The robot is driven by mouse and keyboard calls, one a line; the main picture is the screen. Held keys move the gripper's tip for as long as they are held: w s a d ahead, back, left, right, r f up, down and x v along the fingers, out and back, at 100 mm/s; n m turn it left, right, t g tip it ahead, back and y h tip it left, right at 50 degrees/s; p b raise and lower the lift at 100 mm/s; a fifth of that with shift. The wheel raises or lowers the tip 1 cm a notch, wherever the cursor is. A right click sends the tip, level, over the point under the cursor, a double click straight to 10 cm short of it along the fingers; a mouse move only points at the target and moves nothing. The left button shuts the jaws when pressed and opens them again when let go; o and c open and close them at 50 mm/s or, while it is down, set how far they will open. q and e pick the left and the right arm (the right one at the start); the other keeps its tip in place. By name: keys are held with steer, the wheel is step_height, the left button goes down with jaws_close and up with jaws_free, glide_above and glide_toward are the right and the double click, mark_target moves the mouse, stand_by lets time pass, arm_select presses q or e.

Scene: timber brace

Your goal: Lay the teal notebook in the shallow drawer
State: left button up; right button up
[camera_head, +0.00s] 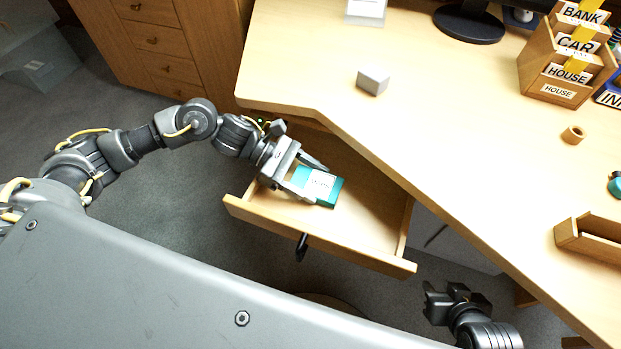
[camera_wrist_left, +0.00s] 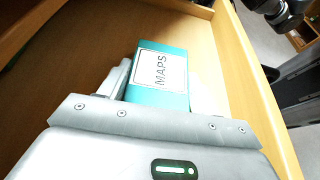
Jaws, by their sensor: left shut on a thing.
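The teal notebook (camera_head: 326,195) has a white label, which reads MAPS in the left wrist view (camera_wrist_left: 148,88). It is inside the outline of the open shallow drawer (camera_head: 375,218), toward its left side; I cannot tell whether it touches the drawer floor. My left gripper (camera_head: 311,181) is shut on the notebook, with a finger on each side of it. The drawer's wooden floor and wall (camera_wrist_left: 240,70) surround the notebook in the left wrist view. My right gripper (camera_head: 455,293) is empty at the lower right, away from the drawer; its fingers look apart.
The desk top (camera_head: 430,120) lies above and right of the drawer. A grey block (camera_head: 373,80), a wooden ring (camera_head: 573,134), a labelled sorter (camera_head: 560,70) and a wooden tray (camera_head: 590,238) stand on it. The drawer's right part is empty. A drawer cabinet (camera_head: 155,45) stands at upper left.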

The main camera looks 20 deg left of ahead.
arm_select(q)
steer(key=o, duration=1.1)
steer(key=shift+r, duration=0.1)
steer(key=shift+r, duration=0.25)
step_height(320, 180, up, 3)
steer(key=shift+f, duration=0.15)
steer(key=shift+s+d+r+p, duration=0.65)
steer(key=shift+s+r+p, duration=0.75)
steer(key=shift+s, duration=0.85)
steer(key=shift+s+d+r+p, duration=0.65)
steer(key=shift+s+r+p, duration=0.25)
steer(key=shift+s+r, duration=1.15)
steer(key=shift+s+d+r+p, duration=0.65)
steer(key=shift+s+r+p, duration=0.65)
steer(key=shift+s, duration=1.15)
